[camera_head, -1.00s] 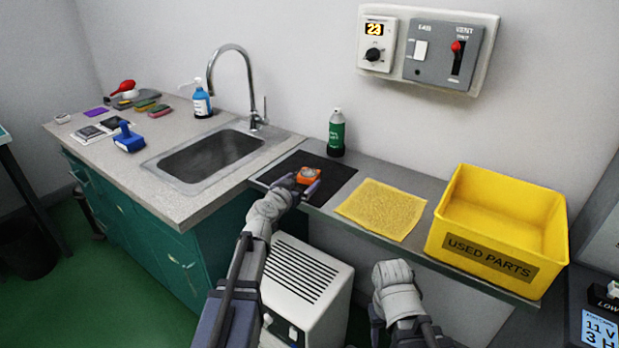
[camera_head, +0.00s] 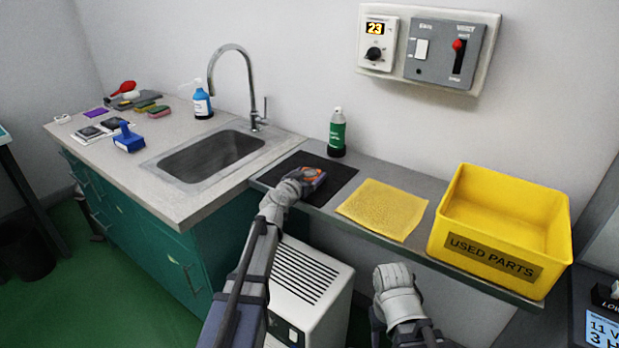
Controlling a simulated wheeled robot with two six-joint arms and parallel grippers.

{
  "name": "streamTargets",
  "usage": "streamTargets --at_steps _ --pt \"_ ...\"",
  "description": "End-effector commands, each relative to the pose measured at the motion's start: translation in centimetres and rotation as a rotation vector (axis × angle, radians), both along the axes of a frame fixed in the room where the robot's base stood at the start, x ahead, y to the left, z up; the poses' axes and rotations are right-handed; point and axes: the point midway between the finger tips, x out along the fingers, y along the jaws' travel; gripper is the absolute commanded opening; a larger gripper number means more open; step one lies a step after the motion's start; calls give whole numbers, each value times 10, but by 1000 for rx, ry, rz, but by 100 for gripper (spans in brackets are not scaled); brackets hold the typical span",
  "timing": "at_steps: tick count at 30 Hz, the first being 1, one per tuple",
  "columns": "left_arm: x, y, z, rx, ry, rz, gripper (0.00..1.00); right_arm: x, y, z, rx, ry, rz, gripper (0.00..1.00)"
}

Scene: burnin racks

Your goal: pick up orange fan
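My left gripper (camera_head: 311,180) is down at the fan, and my own wrist covers much of both. One dark finger shows along the fan's right side; the other finger is hidden. I cannot tell whether the fingers touch or grip the fan. My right arm's pale wrist shows low in the picture, in front of the counter. Its fingers are hidden behind the wrist.
A yellow cloth (camera_head: 383,209) and a yellow "USED PARTS" bin (camera_head: 492,256) lie to the right. A green bottle (camera_head: 337,134) stands behind the mat. The sink (camera_head: 210,157) with its faucet (camera_head: 233,60) is left. A white vented unit (camera_head: 312,282) stands below.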

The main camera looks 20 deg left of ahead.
Motion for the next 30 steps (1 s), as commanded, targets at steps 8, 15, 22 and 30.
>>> streamTargets --at_steps 8,15,22,30 --pt "0 0 0 0 0 0 55 0 0 0 0 0 0 50" --pt "0 0 0 0 0 0 28 0 0 0 0 0 0 50" --pt "0 0 0 0 0 0 19 0 0 0 0 0 0 50" --pt "0 0 8 0 0 0 19 0 0 8 0 0 0 50"
